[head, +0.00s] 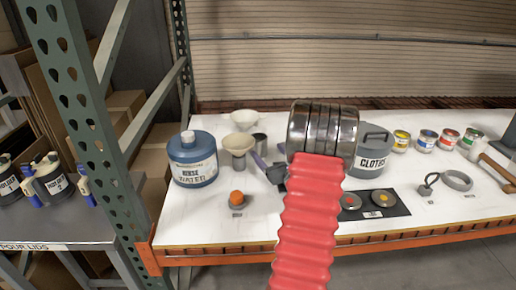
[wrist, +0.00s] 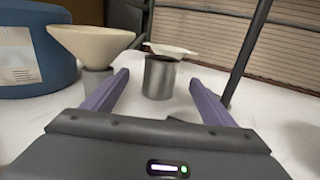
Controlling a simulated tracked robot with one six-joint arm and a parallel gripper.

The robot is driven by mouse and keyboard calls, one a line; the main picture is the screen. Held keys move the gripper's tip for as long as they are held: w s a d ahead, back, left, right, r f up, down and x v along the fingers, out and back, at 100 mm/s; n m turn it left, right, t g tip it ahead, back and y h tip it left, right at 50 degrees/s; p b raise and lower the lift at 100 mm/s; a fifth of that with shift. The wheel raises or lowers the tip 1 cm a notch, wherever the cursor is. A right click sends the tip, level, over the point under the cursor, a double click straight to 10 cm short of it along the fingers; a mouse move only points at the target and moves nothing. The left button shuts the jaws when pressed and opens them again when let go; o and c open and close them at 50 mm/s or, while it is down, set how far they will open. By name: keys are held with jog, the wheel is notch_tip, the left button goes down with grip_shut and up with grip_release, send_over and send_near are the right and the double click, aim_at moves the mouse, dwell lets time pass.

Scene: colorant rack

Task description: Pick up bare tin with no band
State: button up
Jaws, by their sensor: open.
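A bare grey metal tin (wrist: 159,79) with no band stands upright on the white table in the wrist view. It also shows in the head view (head: 260,141), behind my gripper. My gripper (wrist: 159,92) is open, with one purple finger on each side of the tin in the picture. The tin appears ahead of the fingers, and I see no contact. In the head view my gripper (head: 267,167) is low over the table, partly hidden by my arm. A second plain grey tin (head: 238,160) stands to the left under a cream funnel (head: 244,145).
Another cream funnel (head: 243,116) lies behind the tin. A blue rinse-water jug (head: 194,165) stands left. An orange-topped item (head: 237,198) is in front. A cloths bin (head: 371,158) and several banded tins (head: 427,140) stand right. A green post (head: 85,110) rises at left.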

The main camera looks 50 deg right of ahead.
aim_at(262, 146)
jog(key=shift+x, duration=2.1)
jog(key=shift+x, duration=2.6)
jog(key=shift+s+d+f, duration=0.1)
jog(key=c, duration=1.1)
